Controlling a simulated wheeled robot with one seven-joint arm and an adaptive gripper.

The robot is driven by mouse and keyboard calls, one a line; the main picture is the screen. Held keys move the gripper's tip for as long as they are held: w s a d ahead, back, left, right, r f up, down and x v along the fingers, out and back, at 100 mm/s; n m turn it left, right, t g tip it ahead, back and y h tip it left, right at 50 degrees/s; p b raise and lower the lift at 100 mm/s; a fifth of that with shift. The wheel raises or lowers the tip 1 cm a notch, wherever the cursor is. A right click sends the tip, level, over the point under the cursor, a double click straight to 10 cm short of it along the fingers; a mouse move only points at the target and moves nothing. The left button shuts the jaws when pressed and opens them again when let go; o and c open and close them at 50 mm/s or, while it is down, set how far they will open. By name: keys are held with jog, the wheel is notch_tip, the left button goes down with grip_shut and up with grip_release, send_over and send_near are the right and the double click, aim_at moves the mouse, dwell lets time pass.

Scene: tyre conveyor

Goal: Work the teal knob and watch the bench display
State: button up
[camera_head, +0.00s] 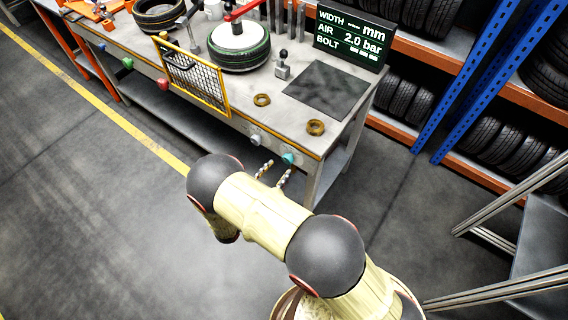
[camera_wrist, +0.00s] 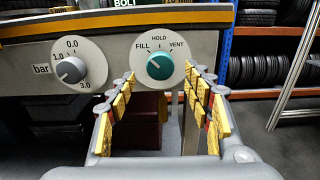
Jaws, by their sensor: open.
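The teal knob (camera_wrist: 159,66) is on the bench front, on a white dial marked FILL, HOLD and VENT. It also shows in the head view (camera_head: 289,159) near the bench's right corner. My gripper (camera_wrist: 160,82) is open, its two yellow-padded fingers to the left and right below the knob, apart from it; it also shows in the head view (camera_head: 273,176). The bench display (camera_head: 349,39) stands at the back right and reads WIDTH with dashes mm, AIR 2.0 bar, and BOLT with dashes. In the wrist view only its BOLT line (camera_wrist: 124,3) shows.
A grey knob (camera_wrist: 71,70) on a bar dial marked 0.0, 1.0 and 3.0 is left of the teal one. Green (camera_head: 127,63) and red (camera_head: 163,84) knobs sit further left. A wheel (camera_head: 239,48) is on the bench. Tyre racks (camera_head: 480,90) stand right; floor in front is clear.

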aim_at(285, 161)
jog(key=x, duration=0.5)
jog(key=shift+b, duration=0.3)
jog(key=c, duration=0.3)
jog(key=c, duration=0.8)
jog(key=shift+c, duration=0.3)
jog(key=shift+m, duration=0.4)
jog(key=m+b, duration=0.2)
jog(key=m, duration=0.1)
jog(key=shift+a+f+m, duration=0.1)
jog(key=shift+m, duration=0.3)
jog(key=shift+m+b, duration=0.9)
jog(key=shift+m, duration=1.2)
